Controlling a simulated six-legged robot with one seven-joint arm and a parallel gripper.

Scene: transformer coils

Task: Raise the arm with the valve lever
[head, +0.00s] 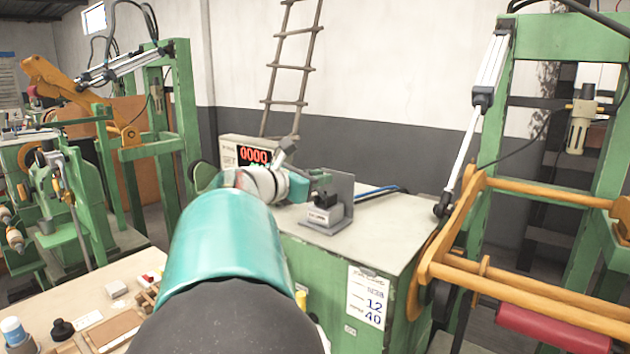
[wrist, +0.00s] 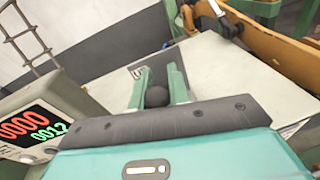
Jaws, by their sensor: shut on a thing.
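The valve (head: 325,214) is a small grey box with a black lever, standing on the pale top of the green cabinet. My gripper (head: 322,180) is over the cabinet beside the valve, in front of a grey upright plate. In the wrist view, my gripper's two green fingers (wrist: 158,88) close around the round black lever knob (wrist: 157,96). The orange arm (head: 530,300) of the green machine at right slopes down toward the front, joined to a pneumatic cylinder (head: 490,70). The finger contact is partly hidden by my wrist.
A counter box with a red display (head: 253,156) stands at the cabinet's back left and also shows in the wrist view (wrist: 25,130). A blue handle (head: 378,190) lies behind the valve. A bench (head: 75,285) with small parts is at lower left. The cabinet's right top is clear.

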